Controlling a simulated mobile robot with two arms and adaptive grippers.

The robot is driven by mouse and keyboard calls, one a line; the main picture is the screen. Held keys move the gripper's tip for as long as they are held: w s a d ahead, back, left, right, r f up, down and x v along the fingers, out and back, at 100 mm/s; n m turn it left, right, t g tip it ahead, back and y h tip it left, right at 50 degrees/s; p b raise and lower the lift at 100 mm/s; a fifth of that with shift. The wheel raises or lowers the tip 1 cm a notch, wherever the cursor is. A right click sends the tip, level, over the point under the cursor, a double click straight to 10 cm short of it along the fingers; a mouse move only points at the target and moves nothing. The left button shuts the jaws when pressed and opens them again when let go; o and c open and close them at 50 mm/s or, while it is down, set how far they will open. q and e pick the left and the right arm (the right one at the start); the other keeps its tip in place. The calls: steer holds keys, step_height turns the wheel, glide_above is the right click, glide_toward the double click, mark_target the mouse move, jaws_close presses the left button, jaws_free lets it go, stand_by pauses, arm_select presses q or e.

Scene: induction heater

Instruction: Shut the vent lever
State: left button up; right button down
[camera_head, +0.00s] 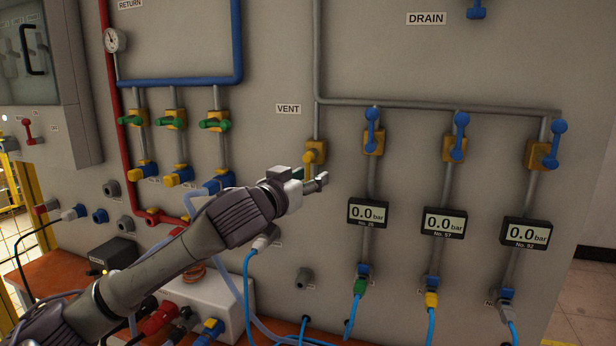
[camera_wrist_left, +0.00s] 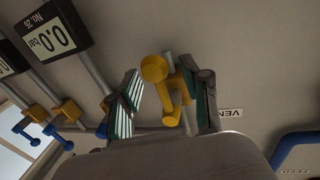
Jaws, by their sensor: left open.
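The yellow vent lever (camera_head: 310,157) is on a grey vertical pipe, just right of the VENT label (camera_head: 288,109). Its lower part is partly hidden by my left gripper (camera_head: 318,182), which reaches in from the left just below it. In the left wrist view, the yellow lever (camera_wrist_left: 164,100), with a round knob at its end, lies between the two spread fingers of my left gripper (camera_wrist_left: 162,100). The gripper is open around the lever. I cannot tell whether either finger touches it. My right gripper is not in view.
To the right, several blue-handled valves (camera_head: 458,138) sit on yellow bodies above pressure displays (camera_head: 443,223) reading 0.0 bar. To the left are green-handled valves (camera_head: 215,122) under a blue pipe (camera_head: 180,81). Blue hoses (camera_head: 249,290) hang below my left arm.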

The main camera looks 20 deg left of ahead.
arm_select(q)
jaws_close()
steer(key=shift+f, duration=0.1)
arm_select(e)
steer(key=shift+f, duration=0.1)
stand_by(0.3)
